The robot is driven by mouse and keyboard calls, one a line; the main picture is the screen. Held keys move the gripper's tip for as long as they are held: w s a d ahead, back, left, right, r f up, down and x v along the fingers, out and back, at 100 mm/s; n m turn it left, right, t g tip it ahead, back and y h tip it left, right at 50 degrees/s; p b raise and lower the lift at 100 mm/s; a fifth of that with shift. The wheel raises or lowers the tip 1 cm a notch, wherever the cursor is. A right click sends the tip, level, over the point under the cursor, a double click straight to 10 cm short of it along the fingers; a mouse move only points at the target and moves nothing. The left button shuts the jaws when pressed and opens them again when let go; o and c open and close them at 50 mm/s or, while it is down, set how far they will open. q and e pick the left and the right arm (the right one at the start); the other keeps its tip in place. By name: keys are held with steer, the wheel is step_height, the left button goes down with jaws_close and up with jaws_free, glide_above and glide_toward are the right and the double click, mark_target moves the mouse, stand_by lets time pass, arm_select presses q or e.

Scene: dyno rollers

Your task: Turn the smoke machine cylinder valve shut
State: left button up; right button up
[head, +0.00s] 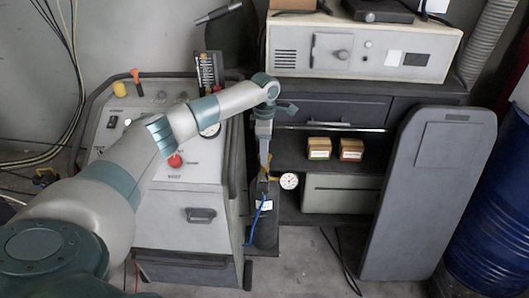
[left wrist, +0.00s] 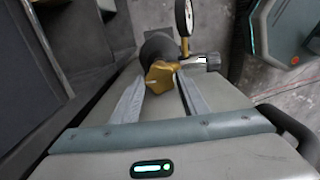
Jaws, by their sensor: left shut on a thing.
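The smoke machine cylinder (head: 264,226) stands upright and dark beside the grey console, with a blue hose along it. Its brass valve knob (left wrist: 160,78) is clear in the left wrist view, with a white mark on its face. A round pressure gauge (head: 289,181) sits at the valve's right; it also shows edge-on in the left wrist view (left wrist: 184,17). My left gripper (head: 264,172) points down at the cylinder's top and is shut on the valve knob, one finger on each side of it. The gripper partly hides the knob in the head view. My right gripper is out of view.
The grey console (head: 190,225) with a red button stands close left of the cylinder. A dark shelf unit holds two small boxes (head: 319,148) and a white machine (head: 360,50). A dark panel (head: 430,190) and blue barrel (head: 500,200) stand right. Cables lie on the floor.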

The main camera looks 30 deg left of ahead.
arm_select(q)
steer(key=shift+r, duration=0.1)
steer(key=o, duration=1.1)
steer(key=shift+c, duration=0.2)
steer(key=shift+r, duration=0.45)
step_height(320, 180, up, 16)
steer(key=b, duration=0.2)
steer(key=shift+r, duration=0.2)
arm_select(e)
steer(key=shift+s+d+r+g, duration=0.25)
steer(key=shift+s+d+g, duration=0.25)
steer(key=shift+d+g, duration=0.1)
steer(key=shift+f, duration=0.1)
